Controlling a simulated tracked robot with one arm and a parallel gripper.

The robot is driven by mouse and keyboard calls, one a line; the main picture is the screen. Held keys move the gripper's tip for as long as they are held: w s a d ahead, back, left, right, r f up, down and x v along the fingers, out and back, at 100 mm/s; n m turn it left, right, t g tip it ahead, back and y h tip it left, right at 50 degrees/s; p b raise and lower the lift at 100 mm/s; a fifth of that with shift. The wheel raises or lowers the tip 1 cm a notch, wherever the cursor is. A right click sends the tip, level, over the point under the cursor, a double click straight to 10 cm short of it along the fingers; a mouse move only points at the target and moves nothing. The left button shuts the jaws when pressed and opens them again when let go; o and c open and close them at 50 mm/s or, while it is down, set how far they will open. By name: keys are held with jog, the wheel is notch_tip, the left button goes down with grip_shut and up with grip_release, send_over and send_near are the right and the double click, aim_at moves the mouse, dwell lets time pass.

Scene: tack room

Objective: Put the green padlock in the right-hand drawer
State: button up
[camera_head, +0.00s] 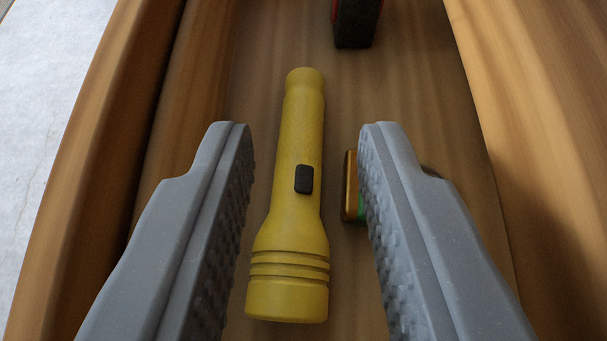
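My gripper (306,126) is open, its two grey ribbed fingers spread wide and pointing into a wooden drawer (425,115). A small brass-coloured block with a green face (350,190), seemingly the green padlock, lies on the drawer floor. It is mostly hidden behind my right finger, so its shape and shackle do not show clearly. Nothing is held; a yellow flashlight (298,215) shows between the fingers. I cannot tell whether this is the right-hand drawer.
The flashlight lies lengthwise, its wide head toward me, left of the brass and green block. A red and black object (356,22) is at the far end, cut off by the frame. Wooden walls rise on both sides. A pale surface (45,130) shows outside at left.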

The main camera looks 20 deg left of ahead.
jog(key=p+v, duration=0.2)
jog(key=v, duration=0.9)
jog(key=shift+d+r, duration=0.2)
jog(key=shift+r, duration=0.35)
jog(key=w+a+r+h, duration=0.1)
jog(key=a+r, duration=0.3)
jog(key=r, duration=0.6)
jog(key=w+a+r+h, duration=0.1)
jog(key=a+r, duration=0.4)
jog(key=r, duration=0.5)
jog(key=w+a+r+h, duration=0.1)
jog(key=a+r, duration=0.3)
jog(key=r, duration=0.6)
jog(key=s+a+r+m+t, duration=0.1)
jog(key=s+a+r, duration=0.2)
jog(key=r, duration=0.4)
jog(key=s+a+r+m+t+h, duration=0.1)
jog(key=s+a+r, duration=0.3)
jog(key=a+r, duration=0.2)
jog(key=s+a+r+m+t, duration=0.1)
jog(key=s+a+r+t, duration=0.1)
jog(key=a+r, duration=0.3)
notch_tip(320, 180, up, 4)
jog(key=shift+s+r+m, duration=0.15)
jog(key=shift+s+m, duration=0.25)
jog(key=shift+s, duration=0.25)
